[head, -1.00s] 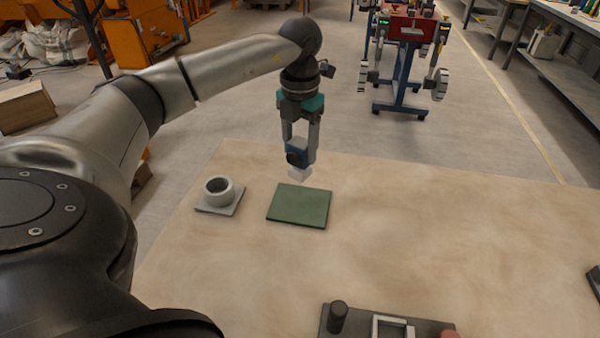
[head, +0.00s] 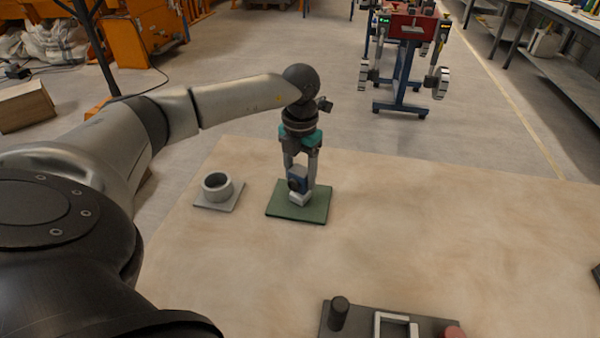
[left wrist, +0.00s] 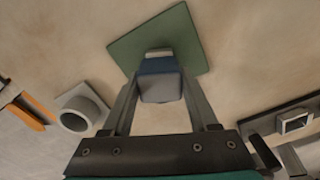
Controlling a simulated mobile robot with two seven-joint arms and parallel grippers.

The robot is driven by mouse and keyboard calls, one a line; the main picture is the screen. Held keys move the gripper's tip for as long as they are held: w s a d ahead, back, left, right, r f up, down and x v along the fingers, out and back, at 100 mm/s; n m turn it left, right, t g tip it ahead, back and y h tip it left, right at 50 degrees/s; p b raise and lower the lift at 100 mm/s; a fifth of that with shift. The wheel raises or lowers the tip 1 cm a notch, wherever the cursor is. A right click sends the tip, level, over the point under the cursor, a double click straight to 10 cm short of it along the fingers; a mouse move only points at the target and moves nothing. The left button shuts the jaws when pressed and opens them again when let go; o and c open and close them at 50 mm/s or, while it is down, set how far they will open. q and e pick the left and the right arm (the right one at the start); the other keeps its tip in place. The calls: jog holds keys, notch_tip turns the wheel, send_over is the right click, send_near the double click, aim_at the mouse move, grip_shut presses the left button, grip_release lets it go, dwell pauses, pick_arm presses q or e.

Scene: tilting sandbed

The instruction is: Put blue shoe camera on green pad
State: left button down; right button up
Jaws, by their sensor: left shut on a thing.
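The blue shoe camera (head: 298,180) is a small blue block with a dark round lens and a pale grey foot at its bottom. My left gripper (head: 301,178) points down and is shut on it. The green pad (head: 318,209) is a flat square on the table, and the camera's foot shows over its middle. In the left wrist view the blue camera (left wrist: 160,80) sits between the fingers, with the green pad (left wrist: 188,32) behind it. Whether the foot touches the pad I cannot tell. My right gripper is not in view.
A grey ring on a square plate (head: 217,188) stands left of the pad. A dark fixture (head: 366,325) with a black knob, a pale frame and a reddish knob lies at the table's front. The table (head: 450,230) right of the pad is clear.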

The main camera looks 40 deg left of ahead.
pick_arm(q)
jog(key=c, duration=0.6)
grip_release()
jog(key=shift+f, duration=0.1)
jog(key=o, duration=0.4)
jog(key=shift+o, duration=0.2)
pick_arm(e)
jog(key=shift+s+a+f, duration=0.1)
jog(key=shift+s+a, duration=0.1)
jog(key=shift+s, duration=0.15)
pick_arm(q)
notch_tip(320, 180, up, 12)
jog(key=p, duration=0.2)
jog(key=shift+r, duration=0.2)
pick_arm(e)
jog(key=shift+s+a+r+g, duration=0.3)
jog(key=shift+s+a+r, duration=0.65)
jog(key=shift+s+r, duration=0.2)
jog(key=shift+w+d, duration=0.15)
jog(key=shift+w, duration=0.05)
